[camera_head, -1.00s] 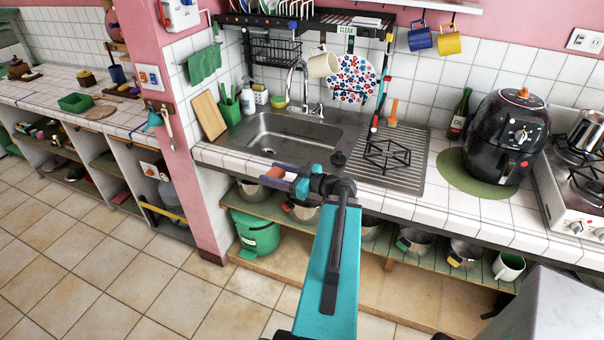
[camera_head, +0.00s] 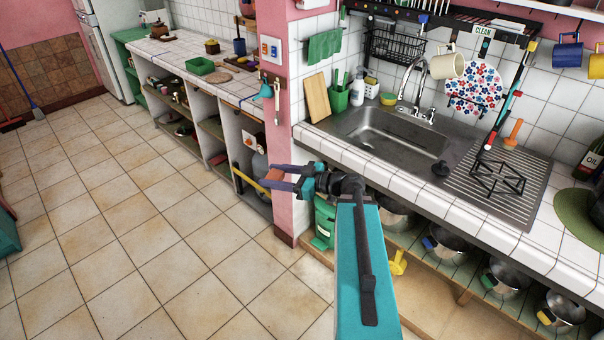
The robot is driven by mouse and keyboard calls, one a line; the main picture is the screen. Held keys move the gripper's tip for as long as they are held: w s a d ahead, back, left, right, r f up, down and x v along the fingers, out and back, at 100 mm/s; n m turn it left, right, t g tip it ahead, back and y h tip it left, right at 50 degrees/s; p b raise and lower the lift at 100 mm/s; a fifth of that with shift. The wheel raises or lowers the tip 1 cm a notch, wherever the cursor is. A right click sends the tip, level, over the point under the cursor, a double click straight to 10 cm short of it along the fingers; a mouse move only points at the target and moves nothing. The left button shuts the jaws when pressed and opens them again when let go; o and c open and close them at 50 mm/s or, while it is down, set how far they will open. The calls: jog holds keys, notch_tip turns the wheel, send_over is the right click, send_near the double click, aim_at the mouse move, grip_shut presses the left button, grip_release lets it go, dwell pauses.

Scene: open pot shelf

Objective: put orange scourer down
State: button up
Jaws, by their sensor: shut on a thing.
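My gripper (camera_head: 284,178) is held out in front of me at the end of my teal arm, with its fingers pointing left. It is shut on a small orange-brown thing, taken to be the orange scourer (camera_head: 273,175), which is mostly hidden between the fingers. The gripper is in the air before the pink pillar and the open shelf, and the scourer appears to touch no surface.
A tiled counter (camera_head: 165,48) over open shelves runs along the left, with a green tray (camera_head: 200,66) on top. A yellow bar (camera_head: 248,180) lies behind the gripper. The sink (camera_head: 390,135) is at the right, pots below. The tiled floor (camera_head: 130,220) is clear.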

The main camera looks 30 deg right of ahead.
jog(key=w+a+f+n+g+y+b, duration=0.1)
jog(key=w+a+n+g+y+b, duration=0.1)
jog(key=a, duration=1.7)
jog(key=shift+n+g+y+b, duration=0.3)
jog(key=shift+n+g+y, duration=0.5)
jog(key=shift+w+f, duration=0.1)
